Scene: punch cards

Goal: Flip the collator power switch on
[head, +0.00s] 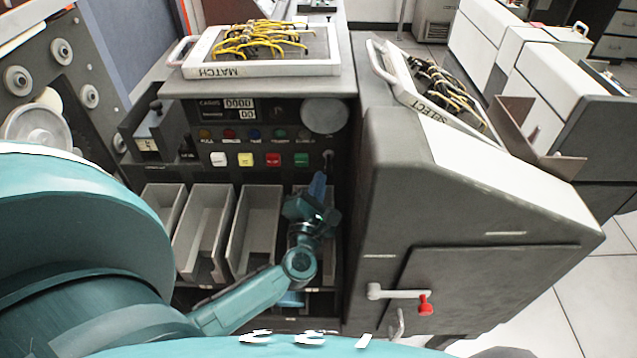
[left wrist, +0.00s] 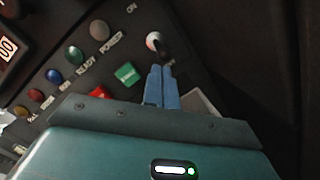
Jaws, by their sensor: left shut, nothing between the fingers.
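The collator (head: 352,120) is a dark cabinet with a control panel. Its power switch (head: 328,155) is a small toggle at the right end of the panel. In the left wrist view the switch (left wrist: 155,42) shows a pale round part and a dark part toward the OFF label; its exact lever position is hard to tell. My left gripper (head: 318,186) has its blue fingers together, empty, just below the switch. In the left wrist view the fingertips (left wrist: 162,68) lie close below the switch; contact cannot be told. My right gripper is not in view.
A green button (head: 301,160) and other coloured buttons sit left of the switch. Grey card bins (head: 253,228) lie below the panel. The sloped cabinet side (head: 385,190) stands close on the right. A MATCH plugboard (head: 262,70) rests on top.

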